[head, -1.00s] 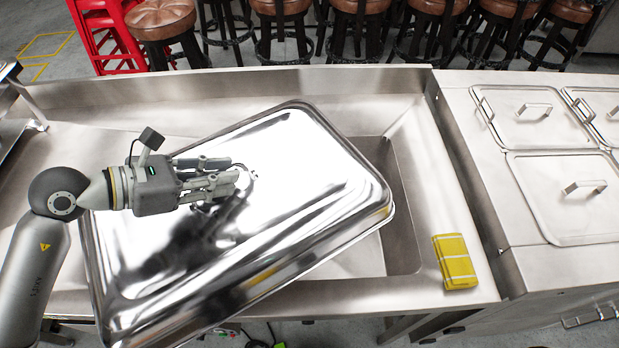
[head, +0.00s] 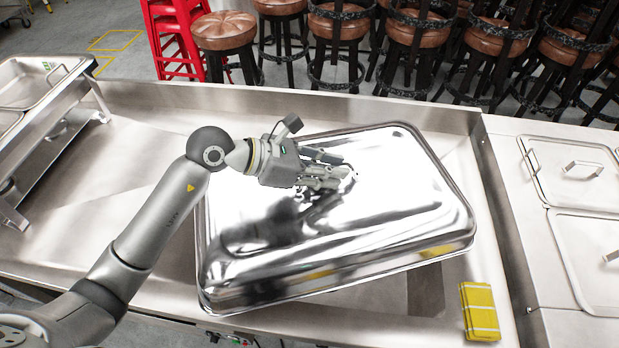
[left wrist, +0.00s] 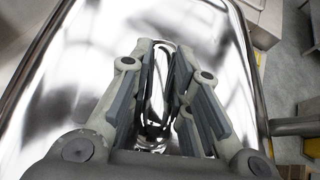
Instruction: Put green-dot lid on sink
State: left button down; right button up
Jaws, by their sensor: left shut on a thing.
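A large shiny metal lid (head: 400,205) with rounded corners is over the sink (head: 135,150), dome side up. It hides most of the sink basin and is turned slightly against the sink's edges. I cannot tell whether it touches the sink. No green dot shows on it. My left gripper (head: 343,172) is shut on the handle at the middle of the lid's top. In the left wrist view the fingers (left wrist: 163,85) lie either side of the shiny handle (left wrist: 155,95). My right gripper is in neither current view.
A folded yellow cloth (head: 480,311) lies on the sink's front right. A counter with lidded pans (head: 575,170) stands at right, and a metal chafing dish (head: 40,85) at left. Brown stools (head: 335,22) and red stools (head: 178,35) stand behind the sink.

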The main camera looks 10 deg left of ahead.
aim_at(343, 184)
pick_arm(q)
jog(key=w+d+f+b, duration=0.1)
jog(key=f, duration=0.1)
jog(key=w+d+f+b, duration=0.1)
jog(key=f, duration=0.1)
jog(key=shift+w+d+b, duration=0.15)
jog(key=shift+w+b, duration=0.25)
jog(key=shift+w+d+f+b, duration=0.25)
jog(key=shift+w+f+b, duration=0.05)
jog(key=shift+w+f, duration=0.1)
jog(key=shift+w+d+f+b, duration=0.2)
jog(key=shift+f+b, duration=0.2)
jog(key=shift+f, duration=0.1)
notch_tip(343, 184, down, 3)
jog(key=shift+r+b, duration=0.1)
jog(key=shift+b, duration=0.7)
